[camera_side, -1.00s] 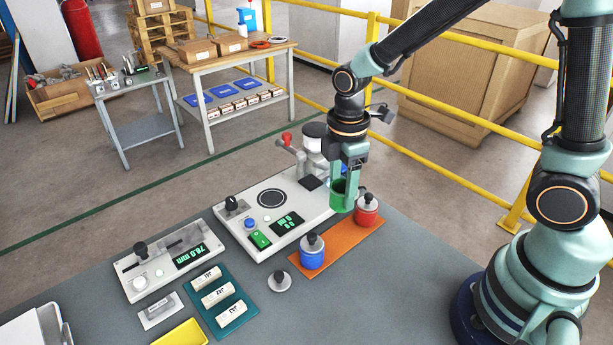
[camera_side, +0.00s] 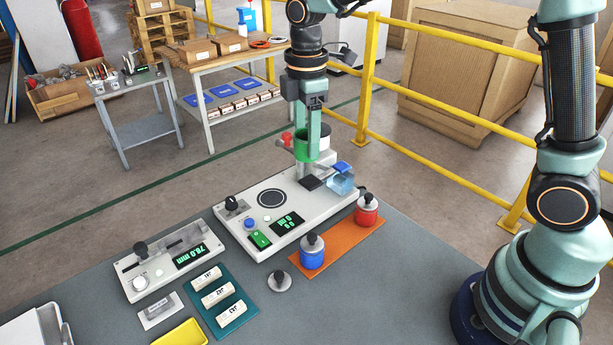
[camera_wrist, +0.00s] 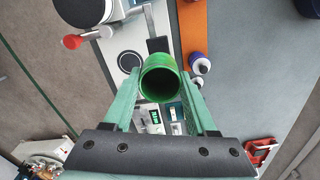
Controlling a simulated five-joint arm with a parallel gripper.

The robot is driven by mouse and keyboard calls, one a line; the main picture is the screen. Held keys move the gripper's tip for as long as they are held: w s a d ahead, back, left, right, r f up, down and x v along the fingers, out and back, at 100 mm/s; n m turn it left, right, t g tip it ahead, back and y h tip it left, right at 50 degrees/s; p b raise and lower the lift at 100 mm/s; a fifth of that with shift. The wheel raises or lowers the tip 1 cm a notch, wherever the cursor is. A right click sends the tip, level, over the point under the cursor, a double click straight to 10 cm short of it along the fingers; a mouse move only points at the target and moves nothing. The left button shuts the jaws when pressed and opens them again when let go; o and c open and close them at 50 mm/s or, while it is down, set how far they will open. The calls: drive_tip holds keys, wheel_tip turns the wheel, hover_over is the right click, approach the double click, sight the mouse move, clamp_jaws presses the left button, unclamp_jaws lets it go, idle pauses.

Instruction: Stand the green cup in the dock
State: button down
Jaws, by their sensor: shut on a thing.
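The green cup (camera_side: 301,146) is upright in my gripper (camera_side: 307,152), raised above the back of the white test machine (camera_side: 250,193). In the wrist view the cup (camera_wrist: 159,82) has its open mouth toward the camera, and my gripper's fingers (camera_wrist: 158,100) are on either side of it. The machine's top has a dark round ring (camera_side: 271,198) and a dark square pad (camera_side: 312,183). I cannot tell which part is the dock. The cup's lower part is partly hidden by a finger.
A lever with a red knob (camera_side: 287,137) stands close behind the cup. A red weight (camera_side: 366,212) and a blue weight (camera_side: 312,253) stand on the orange mat (camera_side: 338,243). Grey table is free at front right.

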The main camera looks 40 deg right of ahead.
drive_tip(key=shift+w+a+f, duration=0.55)
drive_tip(key=shift+w+f, duration=0.85)
drive_tip(key=shift+f, duration=0.95)
drive_tip(key=shift+w+a+f, duration=0.55)
drive_tip(key=shift+w+f, duration=0.9)
drive_tip(key=shift+f, duration=0.95)
drive_tip(key=shift+w+a+f, duration=0.55)
drive_tip(key=shift+w+f, duration=0.85)
drive_tip(key=shift+f, duration=0.95)
drive_tip(key=shift+f, duration=0.3)
unclamp_jaws()
wheel_tip(320, 180, up, 6)
